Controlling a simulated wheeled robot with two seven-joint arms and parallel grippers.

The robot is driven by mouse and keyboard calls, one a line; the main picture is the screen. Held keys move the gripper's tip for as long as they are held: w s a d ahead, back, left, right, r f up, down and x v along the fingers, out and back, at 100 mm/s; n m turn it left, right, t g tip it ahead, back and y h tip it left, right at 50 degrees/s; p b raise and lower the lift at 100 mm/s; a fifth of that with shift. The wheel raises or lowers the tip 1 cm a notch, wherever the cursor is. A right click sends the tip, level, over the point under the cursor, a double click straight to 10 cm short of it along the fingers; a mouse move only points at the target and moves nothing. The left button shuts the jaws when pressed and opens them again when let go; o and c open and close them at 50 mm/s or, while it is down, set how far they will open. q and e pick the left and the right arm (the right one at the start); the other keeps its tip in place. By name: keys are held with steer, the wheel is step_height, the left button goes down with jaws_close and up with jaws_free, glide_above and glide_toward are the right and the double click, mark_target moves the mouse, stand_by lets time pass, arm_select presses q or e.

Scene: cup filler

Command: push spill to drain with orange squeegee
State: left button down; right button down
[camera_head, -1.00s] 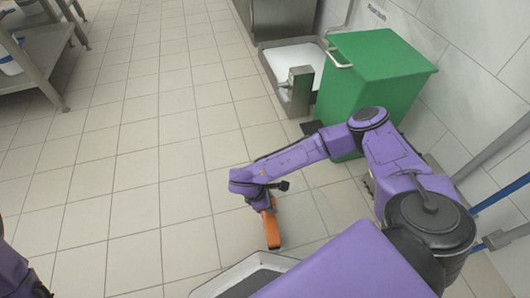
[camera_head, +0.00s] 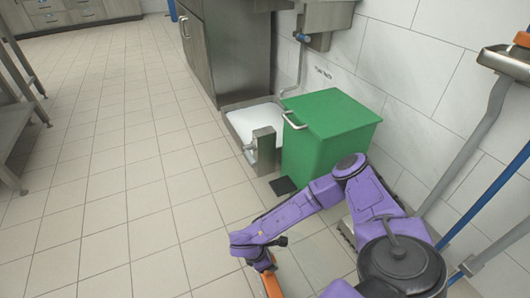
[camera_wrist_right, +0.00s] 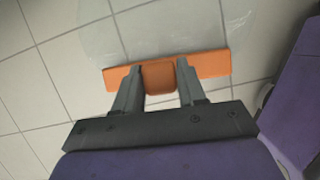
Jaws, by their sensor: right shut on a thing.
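The orange squeegee (camera_wrist_right: 211,65) is in my right gripper (camera_wrist_right: 160,74), whose two fingers are shut on its middle block. In the head view the squeegee (camera_head: 272,286) is low over the floor tiles at the bottom edge, partly cut off; whether it touches the floor I cannot tell. The spill (camera_wrist_right: 150,32) is a faint clear film on the tiles just beyond the squeegee in the wrist view. A dark slotted strip, perhaps the drain (camera_head: 347,232), shows by the wall, mostly hidden behind my right arm. My left gripper is out of view.
A green bin (camera_head: 325,140) with a dark flat piece (camera_head: 283,186) at its foot stands by the wall. Beside it is a low basin (camera_head: 240,122) with a metal post (camera_head: 264,150). A metal table (camera_head: 25,130) stands left. The middle floor is clear.

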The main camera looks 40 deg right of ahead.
steer(key=s+d+p, duration=0.1)
steer(key=s+d, duration=0.2)
steer(key=d, duration=0.9)
steer(key=s+d+p, duration=0.1)
steer(key=s+d, duration=0.3)
steer(key=d, duration=0.7)
steer(key=shift+s+d, duration=0.2)
steer(key=shift+d, duration=0.15)
stand_by(1.1)
stand_by(1.6)
step_height(320, 180, up, 7)
steer(key=p, duration=0.6)
stand_by(0.4)
